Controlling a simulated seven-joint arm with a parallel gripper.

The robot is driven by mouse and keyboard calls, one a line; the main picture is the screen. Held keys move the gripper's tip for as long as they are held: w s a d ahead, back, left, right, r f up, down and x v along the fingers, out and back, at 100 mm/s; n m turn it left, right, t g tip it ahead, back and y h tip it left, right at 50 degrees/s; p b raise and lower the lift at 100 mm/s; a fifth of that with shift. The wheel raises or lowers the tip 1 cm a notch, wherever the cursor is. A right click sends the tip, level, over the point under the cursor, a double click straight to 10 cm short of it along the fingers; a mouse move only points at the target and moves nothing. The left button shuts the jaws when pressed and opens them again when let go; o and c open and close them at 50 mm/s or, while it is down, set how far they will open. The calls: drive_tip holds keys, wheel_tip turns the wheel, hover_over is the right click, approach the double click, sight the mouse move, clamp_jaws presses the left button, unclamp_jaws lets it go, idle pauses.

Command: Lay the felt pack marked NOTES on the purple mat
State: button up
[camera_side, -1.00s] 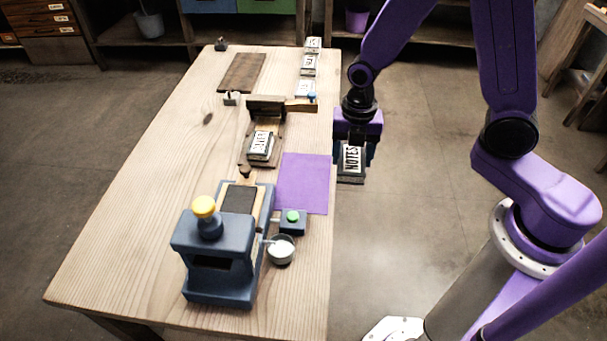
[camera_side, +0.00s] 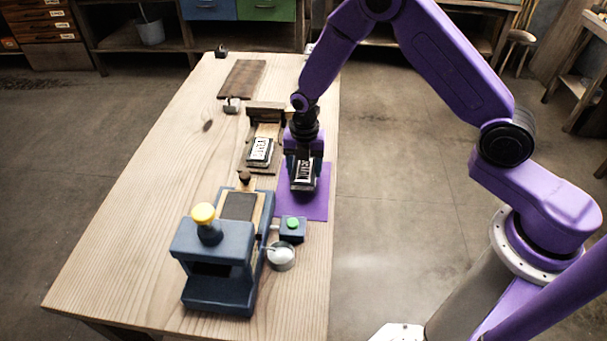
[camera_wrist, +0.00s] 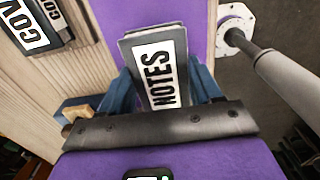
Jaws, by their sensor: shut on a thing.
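The felt pack marked NOTES (camera_wrist: 158,62) is dark grey with a white label and black letters. My gripper (camera_side: 303,180) is shut on this pack, with blue fingers on both sides of it in the wrist view. In the side view the pack (camera_side: 304,173) is over the purple mat (camera_side: 316,206), slightly tilted. The mat lies flat near the table's right edge and also shows behind the pack in the wrist view (camera_wrist: 188,16). I cannot tell whether the pack touches the mat.
Left of the mat, a wooden holder (camera_side: 266,111) carries another labelled pack (camera_side: 260,150). The table's left side is clear.

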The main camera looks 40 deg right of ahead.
sight(303, 168)
drive_tip(key=shift+w+f, duration=0.15)
drive_tip(key=shift+f, duration=1.55)
drive_tip(key=shift+f, duration=0.1)
drive_tip(key=o, duration=1.1)
drive_tip(key=shift+o, duration=0.2)
